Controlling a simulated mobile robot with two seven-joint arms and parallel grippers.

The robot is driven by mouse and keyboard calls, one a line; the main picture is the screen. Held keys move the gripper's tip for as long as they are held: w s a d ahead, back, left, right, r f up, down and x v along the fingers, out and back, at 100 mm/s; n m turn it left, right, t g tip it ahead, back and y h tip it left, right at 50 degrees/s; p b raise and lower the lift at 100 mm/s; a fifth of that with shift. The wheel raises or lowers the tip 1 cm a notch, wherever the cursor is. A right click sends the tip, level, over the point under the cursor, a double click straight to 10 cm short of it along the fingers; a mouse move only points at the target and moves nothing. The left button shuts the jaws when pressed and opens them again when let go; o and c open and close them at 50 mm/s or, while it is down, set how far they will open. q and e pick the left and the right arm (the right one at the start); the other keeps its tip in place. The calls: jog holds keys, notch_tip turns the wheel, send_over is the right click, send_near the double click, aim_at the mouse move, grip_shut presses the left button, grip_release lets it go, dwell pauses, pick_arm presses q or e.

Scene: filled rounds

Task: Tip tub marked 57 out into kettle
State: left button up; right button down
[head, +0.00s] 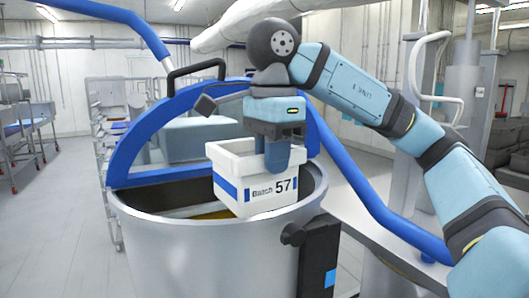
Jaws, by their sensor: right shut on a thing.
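The tub marked 57 (232,188) is a white box with blue patches and the text "Batch 57" on its front. My right gripper (278,158) is shut on its near wall from above. The tub hangs upright, or only slightly tilted, over the mouth of the kettle (205,250). The kettle is a large round steel vessel with a blue lid frame raised behind it. Some yellowish content shows inside the kettle, left of and below the tub. What is in the tub is mostly hidden. My left gripper is not in view.
A blue curved bar (370,200) runs down the kettle's right side beside a pale work surface (385,240). A dark control box (319,258) sits on the kettle's front. A rack (104,160) stands behind left. The floor at left (55,235) is clear.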

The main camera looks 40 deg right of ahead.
jog(key=shift+s+a, duration=0.1)
jog(key=shift+s, duration=0.1)
jog(key=shift+r, duration=3.5)
